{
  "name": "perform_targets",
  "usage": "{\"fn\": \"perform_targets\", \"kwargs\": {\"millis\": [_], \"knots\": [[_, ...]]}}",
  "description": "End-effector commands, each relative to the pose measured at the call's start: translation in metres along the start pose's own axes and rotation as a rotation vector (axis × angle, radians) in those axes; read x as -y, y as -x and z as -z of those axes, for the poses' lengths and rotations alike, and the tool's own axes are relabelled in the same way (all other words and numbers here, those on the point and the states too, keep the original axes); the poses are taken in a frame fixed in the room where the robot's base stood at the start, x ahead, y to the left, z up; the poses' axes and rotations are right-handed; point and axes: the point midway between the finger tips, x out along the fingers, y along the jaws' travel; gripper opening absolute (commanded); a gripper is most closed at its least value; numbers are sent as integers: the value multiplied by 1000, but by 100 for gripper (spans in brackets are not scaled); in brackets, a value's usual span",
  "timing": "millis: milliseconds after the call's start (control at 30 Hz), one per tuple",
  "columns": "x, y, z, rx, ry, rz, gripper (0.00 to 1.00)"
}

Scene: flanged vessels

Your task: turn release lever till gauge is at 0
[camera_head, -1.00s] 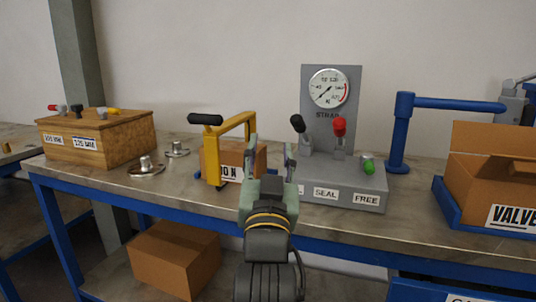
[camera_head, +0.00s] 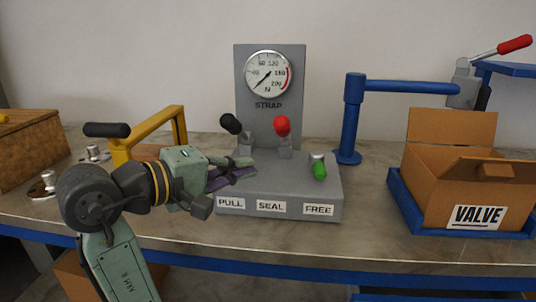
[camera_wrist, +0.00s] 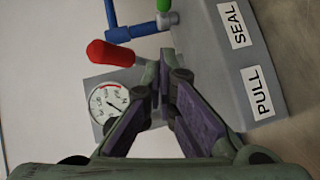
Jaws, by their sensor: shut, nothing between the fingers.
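A grey console (camera_head: 330,187) carries three levers above the labels PULL, SEAL and FREE. The black-knobbed lever (camera_head: 231,124) and the red-knobbed lever (camera_head: 282,127) stand up; the green-knobbed lever (camera_head: 319,168) above FREE hangs forward and down. The round STRAP gauge (camera_head: 268,75) is on the upright panel; its needle points to the lower left, exact value too small to read. My gripper (camera_head: 250,167) is shut and empty over the console's left part, left of the green lever. The wrist view shows the fingers (camera_wrist: 163,85), red knob (camera_wrist: 110,54) and green knob (camera_wrist: 164,76).
A yellow frame (camera_head: 150,132) stands behind my arm. A blue post with a side arm (camera_head: 352,115) rises right of the console. An open box marked VALVE (camera_head: 455,195) sits in a blue tray at right. A wooden box (camera_head: 30,150) is at far left.

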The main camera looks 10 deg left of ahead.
Motion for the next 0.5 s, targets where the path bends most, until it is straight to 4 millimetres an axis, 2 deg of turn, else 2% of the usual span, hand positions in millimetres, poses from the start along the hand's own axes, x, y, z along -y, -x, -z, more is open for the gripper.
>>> {"fn": "perform_targets", "kwargs": {"millis": [167,500], "knots": [[0,-24,-2,7,3,1,0],[-1,-96,-1,4,1,0,0]]}}
